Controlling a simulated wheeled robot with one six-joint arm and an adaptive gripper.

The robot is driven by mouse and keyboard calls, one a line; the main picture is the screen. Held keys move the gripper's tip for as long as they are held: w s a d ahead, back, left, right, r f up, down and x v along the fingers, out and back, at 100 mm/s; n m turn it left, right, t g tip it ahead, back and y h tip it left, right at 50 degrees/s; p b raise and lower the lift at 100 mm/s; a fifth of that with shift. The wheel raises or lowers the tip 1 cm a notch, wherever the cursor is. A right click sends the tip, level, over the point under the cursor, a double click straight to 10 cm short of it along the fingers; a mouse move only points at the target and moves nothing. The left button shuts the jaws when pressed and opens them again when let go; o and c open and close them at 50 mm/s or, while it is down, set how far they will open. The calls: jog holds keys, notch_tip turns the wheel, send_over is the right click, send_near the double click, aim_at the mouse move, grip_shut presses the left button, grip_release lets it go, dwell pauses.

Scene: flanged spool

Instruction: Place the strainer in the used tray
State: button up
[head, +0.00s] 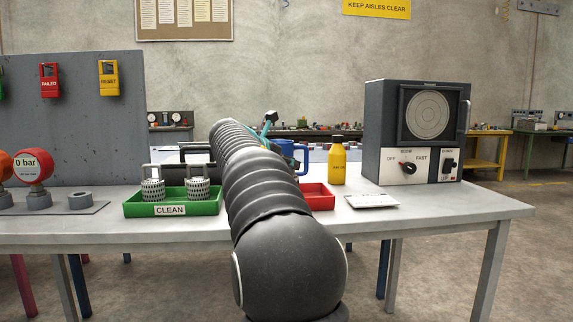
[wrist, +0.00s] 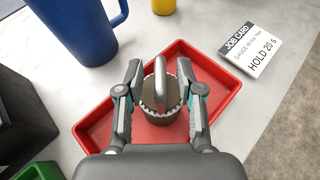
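The strainer (wrist: 160,113), a round, perforated cup with a brownish top and a grey metal loop handle, is upright over the floor of the red tray (wrist: 219,75) in the wrist view. I take this red tray to be the used tray; no label on it shows. My gripper (wrist: 161,75) has its two fingers apart, one on each side of the strainer and its handle, with no clear grip on either. In the head view my arm hides the gripper, the strainer and much of the red tray (head: 318,197).
A green tray marked CLEAN (head: 130,209) holds two strainers (head: 153,190) (head: 198,188). A blue mug (wrist: 75,28) and a yellow bottle (head: 338,163) stand behind the red tray. A job card (wrist: 251,47) lies to its right, before a grey instrument box (head: 415,132).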

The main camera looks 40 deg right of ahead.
jog(key=shift+r, duration=0.25)
jog(key=v, duration=1.2)
jog(key=shift+p, duration=0.45)
jog(key=shift+f, duration=0.1)
jog(key=s+a+f+m+t+y, duration=0.1)
jog(key=s+a+f+m+y, duration=0.5)
jog(key=s+a+f+m, duration=0.4)
jog(key=s+a+f+m+t+y, duration=0.1)
jog(key=s+a+f+m+y, duration=0.6)
jog(key=s+a+f+m, duration=0.4)
jog(key=s+a+f, duration=0.5)
jog(key=s+f, duration=0.1)
jog(key=f, duration=0.5)
jog(key=shift+s+f, duration=0.15)
jog(key=shift+s, duration=0.2)
